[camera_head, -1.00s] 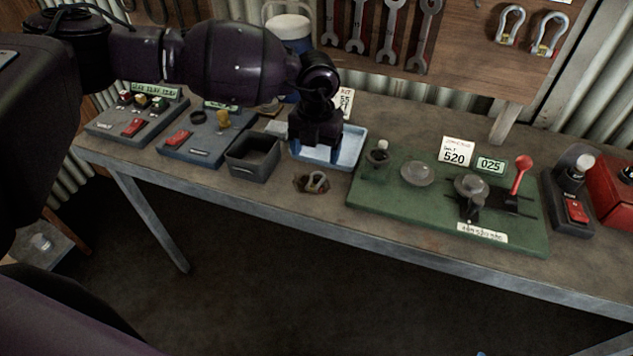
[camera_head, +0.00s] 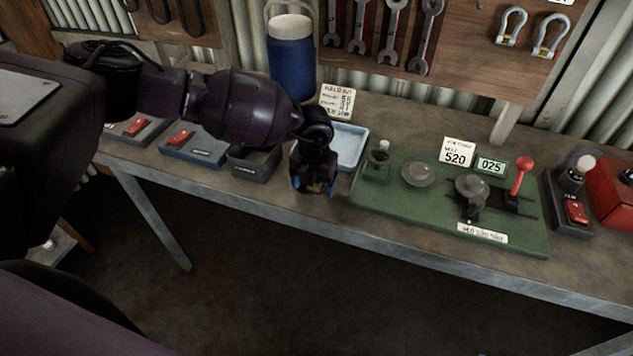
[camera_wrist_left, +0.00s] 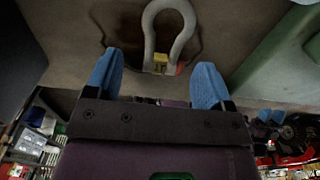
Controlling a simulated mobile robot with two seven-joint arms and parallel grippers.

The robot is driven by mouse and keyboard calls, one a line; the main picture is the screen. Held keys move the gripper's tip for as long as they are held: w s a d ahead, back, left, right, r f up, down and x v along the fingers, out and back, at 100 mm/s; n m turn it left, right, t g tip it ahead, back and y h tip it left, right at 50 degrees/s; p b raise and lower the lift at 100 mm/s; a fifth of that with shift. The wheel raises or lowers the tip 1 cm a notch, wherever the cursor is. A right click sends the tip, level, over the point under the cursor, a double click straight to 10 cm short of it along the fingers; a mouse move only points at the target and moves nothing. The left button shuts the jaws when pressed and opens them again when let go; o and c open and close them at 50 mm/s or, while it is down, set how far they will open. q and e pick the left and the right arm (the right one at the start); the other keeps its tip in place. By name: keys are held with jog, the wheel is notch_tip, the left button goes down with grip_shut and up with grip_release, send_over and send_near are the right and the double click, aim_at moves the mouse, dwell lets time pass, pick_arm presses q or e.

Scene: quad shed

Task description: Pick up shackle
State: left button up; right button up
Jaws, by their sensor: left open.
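The shackle (camera_wrist_left: 168,32) shows in the left wrist view as a grey metal bow with a yellow tag and a bit of red at its pin end. It lies on the bench on a dark stain. My left gripper (camera_wrist_left: 157,80) is open, with its two blue fingertips apart and the shackle's pin end just beyond the gap between them. Nothing is held. In the head view my left gripper (camera_head: 313,190) is over the front edge of the bench and hides the shackle there. My right gripper is not in view.
A light-blue tray (camera_head: 352,147) is behind the gripper. A dark open bin (camera_head: 252,163) is to its left. A green board (camera_head: 400,208) with fixtures and a red lever is close on the right. Shackles (camera_head: 550,37) hang on the pegboard.

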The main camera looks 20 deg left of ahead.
aim_at(314, 187)
pick_arm(q)
jog(key=c, duration=1)
jog(key=shift+o, duration=0.2)
notch_tip(314, 187, up, 20)
dwell(0.5)
